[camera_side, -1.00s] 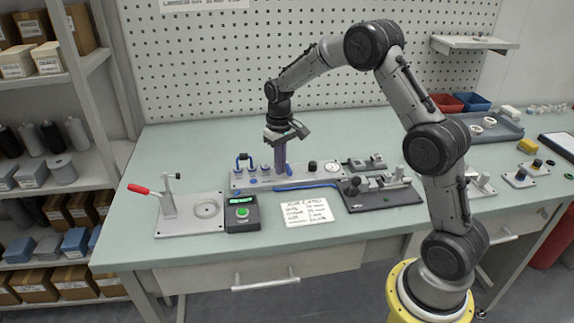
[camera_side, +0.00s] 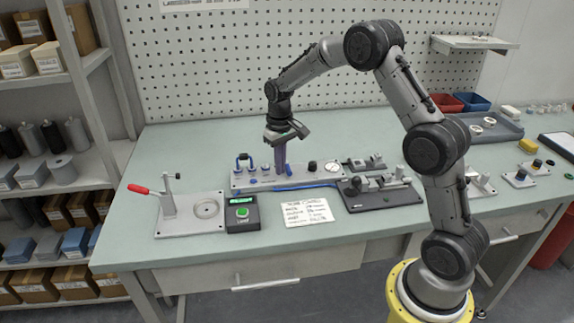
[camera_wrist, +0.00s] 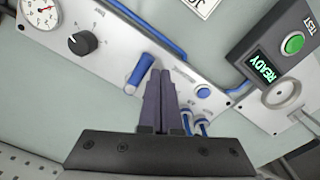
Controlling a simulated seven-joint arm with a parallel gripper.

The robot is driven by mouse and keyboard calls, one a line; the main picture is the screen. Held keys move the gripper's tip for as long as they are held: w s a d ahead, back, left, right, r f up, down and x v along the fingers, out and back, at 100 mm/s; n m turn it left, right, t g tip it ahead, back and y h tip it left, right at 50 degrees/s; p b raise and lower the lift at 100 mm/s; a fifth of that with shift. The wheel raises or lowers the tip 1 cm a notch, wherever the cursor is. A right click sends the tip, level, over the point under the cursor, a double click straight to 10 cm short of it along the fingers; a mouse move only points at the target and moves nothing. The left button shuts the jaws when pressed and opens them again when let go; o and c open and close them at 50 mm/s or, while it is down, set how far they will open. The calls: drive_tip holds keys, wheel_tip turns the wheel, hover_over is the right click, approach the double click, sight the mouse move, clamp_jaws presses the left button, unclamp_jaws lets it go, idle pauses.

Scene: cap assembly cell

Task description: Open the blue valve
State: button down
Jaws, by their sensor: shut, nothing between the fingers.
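The blue valve's lever handle (camera_wrist: 141,71) shows in the wrist view on a light grey panel (camera_wrist: 107,69). It lies slanted, close beside my fingertips. My gripper (camera_wrist: 158,77) is shut, with its dark fingers together and nothing between them. The fingertips are low over the panel at the lever's side; I cannot tell whether they touch it. In the side view my gripper (camera_side: 281,170) points straight down at the middle of the panel (camera_side: 240,182), and the lever is too small or hidden to make out.
On the panel are a dial gauge (camera_wrist: 40,12), a black knob (camera_wrist: 83,42), a small blue knob (camera_wrist: 203,92) and blue tubes (camera_wrist: 142,27). A test box (camera_side: 242,214) reading READY and a red-handled clamp (camera_side: 165,200) stand to the left. A dark fixture (camera_side: 380,195) is close on the right.

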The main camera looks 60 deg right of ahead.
drive_tip(key=shift+f, duration=0.85)
idle(0.6)
drive_tip(key=shift+r, duration=0.4)
drive_tip(key=shift+d, duration=0.1)
